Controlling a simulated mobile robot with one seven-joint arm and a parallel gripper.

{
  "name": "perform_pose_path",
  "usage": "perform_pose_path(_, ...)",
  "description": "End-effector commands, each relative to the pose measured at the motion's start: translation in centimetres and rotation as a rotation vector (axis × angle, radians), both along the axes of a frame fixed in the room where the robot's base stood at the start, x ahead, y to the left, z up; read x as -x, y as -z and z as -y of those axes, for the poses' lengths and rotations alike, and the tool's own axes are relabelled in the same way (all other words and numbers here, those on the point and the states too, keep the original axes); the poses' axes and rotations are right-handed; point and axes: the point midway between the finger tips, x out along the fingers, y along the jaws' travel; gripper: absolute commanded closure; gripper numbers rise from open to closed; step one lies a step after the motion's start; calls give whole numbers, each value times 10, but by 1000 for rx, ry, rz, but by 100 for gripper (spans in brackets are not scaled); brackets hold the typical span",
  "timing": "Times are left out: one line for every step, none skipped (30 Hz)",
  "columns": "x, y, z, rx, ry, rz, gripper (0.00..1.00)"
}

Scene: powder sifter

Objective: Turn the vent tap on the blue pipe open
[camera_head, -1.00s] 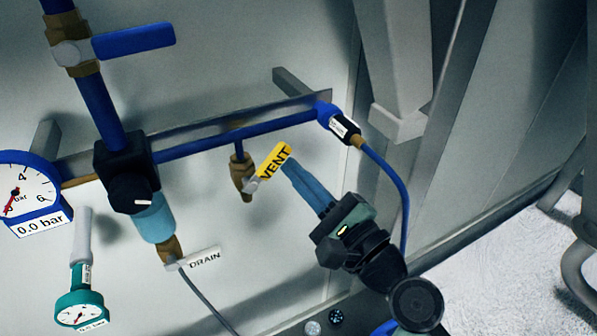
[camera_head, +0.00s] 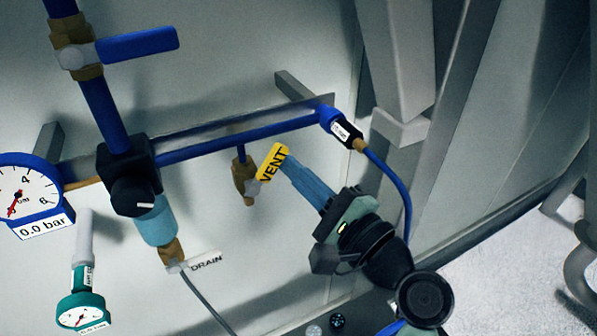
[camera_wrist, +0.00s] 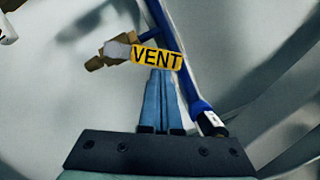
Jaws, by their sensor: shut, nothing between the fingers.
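The vent tap (camera_head: 244,180) is a small brass valve hanging from the horizontal blue pipe (camera_head: 240,138). Its yellow handle marked VENT (camera_head: 272,162) points up and right in the head view. In the wrist view the brass tap (camera_wrist: 106,53) is at upper left, and its yellow handle (camera_wrist: 158,58) lies just beyond the fingertips. My gripper (camera_head: 290,165) has its blue fingers shut together, with nothing between them. The fingertips (camera_wrist: 158,75) are at the handle's lower edge, close to it or touching; I cannot tell which.
A blue-handled valve (camera_head: 136,45) is at upper left. A black regulator (camera_head: 128,180) with a DRAIN tap (camera_head: 172,252) below stands left of the vent tap. Gauges (camera_head: 24,195) are further left. A sensor with a blue cable (camera_head: 345,130) is right of my fingers.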

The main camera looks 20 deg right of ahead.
Motion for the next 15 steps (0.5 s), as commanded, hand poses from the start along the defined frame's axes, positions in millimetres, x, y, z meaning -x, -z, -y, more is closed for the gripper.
perform_pose_path(0, -4, -2, 35, -3, 4, 100)
perform_pose_path(0, -5, -3, 57, -3, 5, 100)
perform_pose_path(0, -8, -5, 88, -3, 8, 100)
perform_pose_path(0, -9, -6, 114, -3, 9, 100)
perform_pose_path(0, -10, -7, 139, -3, 9, 100)
perform_pose_path(0, -12, -8, 174, -4, 9, 100)
perform_pose_path(0, -13, -9, 198, -4, 10, 100)
perform_pose_path(0, -14, -11, 225, -3, 11, 100)
perform_pose_path(0, -16, -12, 257, -4, 12, 100)
perform_pose_path(0, -17, -13, 281, -4, 13, 100)
perform_pose_path(0, -18, -14, 304, -3, 13, 100)
perform_pose_path(0, -19, -16, 333, -4, 14, 100)
perform_pose_path(0, -20, -18, 355, -5, 16, 100)
perform_pose_path(0, -21, -19, 375, -4, 16, 100)
perform_pose_path(0, -22, -20, 401, -4, 17, 100)
